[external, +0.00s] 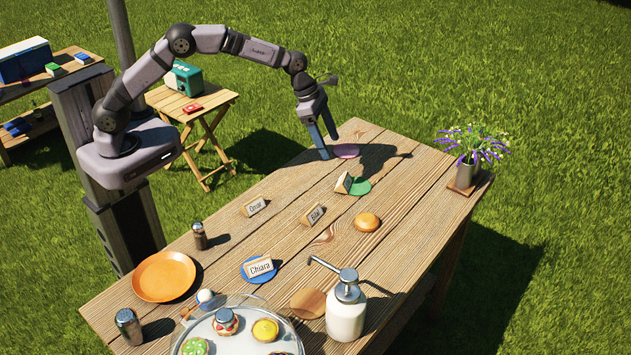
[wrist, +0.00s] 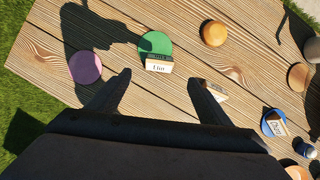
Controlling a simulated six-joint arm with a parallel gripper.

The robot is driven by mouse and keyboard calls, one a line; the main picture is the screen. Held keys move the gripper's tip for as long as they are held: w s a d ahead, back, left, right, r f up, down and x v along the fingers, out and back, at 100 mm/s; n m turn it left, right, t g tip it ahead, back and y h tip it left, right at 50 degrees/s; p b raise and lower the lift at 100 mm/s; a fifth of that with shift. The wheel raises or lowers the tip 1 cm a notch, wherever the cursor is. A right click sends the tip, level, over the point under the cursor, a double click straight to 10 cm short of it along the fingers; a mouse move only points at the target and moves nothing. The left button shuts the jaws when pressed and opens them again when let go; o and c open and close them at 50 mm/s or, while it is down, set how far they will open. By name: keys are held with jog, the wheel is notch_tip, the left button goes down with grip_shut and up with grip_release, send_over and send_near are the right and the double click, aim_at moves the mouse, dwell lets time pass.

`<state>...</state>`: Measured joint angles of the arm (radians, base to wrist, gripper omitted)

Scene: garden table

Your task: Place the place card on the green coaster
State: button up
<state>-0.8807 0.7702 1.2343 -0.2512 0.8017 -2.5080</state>
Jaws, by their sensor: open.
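The green coaster (external: 361,187) lies on the wooden table, and it also shows in the wrist view (wrist: 152,39). A cream place card (external: 343,183) stands upright at the coaster's near-left edge and overlaps it. In the wrist view this card (wrist: 159,65) shows its written side at the coaster's lower edge; whether its whole base rests on the coaster I cannot tell. My gripper (external: 326,143) is open and empty, above the table and apart from the card. In the wrist view its fingertips (wrist: 160,78) are spread just below the card.
Other place cards are Omar (external: 254,207), another (external: 312,214), and Chiara (external: 260,267) on a blue coaster (external: 250,277). A pink coaster (external: 346,151) lies near my gripper.

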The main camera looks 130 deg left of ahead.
jog(key=s+d+r+m+g+h, duration=0.1)
jog(key=s+d+m+g+h, duration=0.1)
jog(key=d+m, duration=2.2)
jog(key=s+d+f+m+g, duration=0.2)
jog(key=s+d+m, duration=1.4)
jog(key=s+d, duration=0.2)
jog(key=shift+d+f, duration=0.4)
jog(key=shift+d, duration=0.6)
